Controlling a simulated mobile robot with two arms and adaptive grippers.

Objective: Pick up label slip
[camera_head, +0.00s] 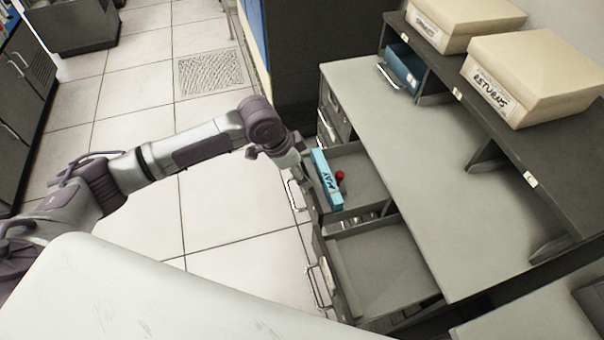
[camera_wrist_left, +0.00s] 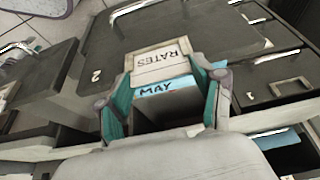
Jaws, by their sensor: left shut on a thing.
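A light-blue label slip marked MAY (camera_head: 327,180) shows at the upper open drawer, right beside my left gripper. In the left wrist view the MAY slip (camera_wrist_left: 165,88) lies between the two teal fingers of my left gripper (camera_wrist_left: 165,82), which is shut on it. The gripper points down at the drawer's front end, and the head view hides most of its fingers. A card marked RATES (camera_wrist_left: 162,63) in a pale frame shows just beyond the fingertips. My right gripper is not in view.
A lower open drawer (camera_head: 385,262) is empty. The desk top (camera_head: 430,150) is clear. Lidded boxes, one marked RETURNS (camera_head: 530,75), stand on the shelf at right. Open tiled floor lies at left.

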